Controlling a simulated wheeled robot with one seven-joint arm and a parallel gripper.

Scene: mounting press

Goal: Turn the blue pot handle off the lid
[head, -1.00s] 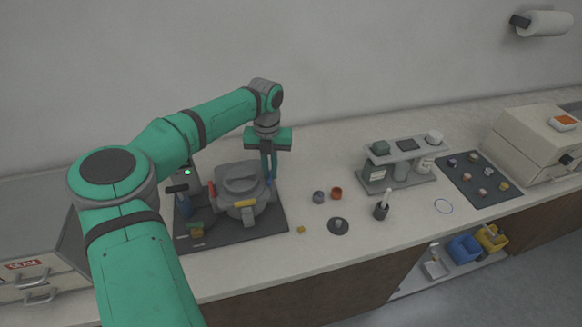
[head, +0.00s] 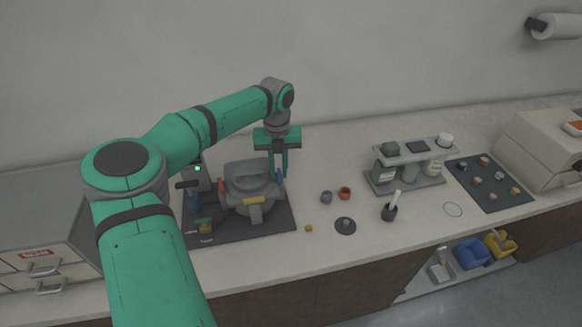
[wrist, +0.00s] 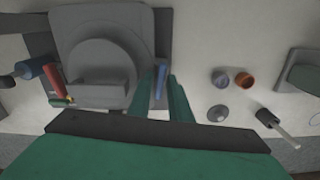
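The pot (head: 238,174) is grey, with a broad round lid (head: 250,174), and stands on a dark mat at the left of the counter. Its blue handle (wrist: 160,82) is a thin upright bar at the lid's right edge in the wrist view; in the head view it is mostly hidden by my fingers. My gripper (head: 279,174) points down at the lid's right side. In the wrist view my fingers (wrist: 163,88) are apart, one on each side of the blue handle; firm contact cannot be made out.
Red (head: 221,185) and yellow (head: 254,200) handles sit on the pot's left and front. Small grey and orange cups (head: 345,193), a dark disc (head: 345,226) and a bottle rack (head: 410,183) stand right.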

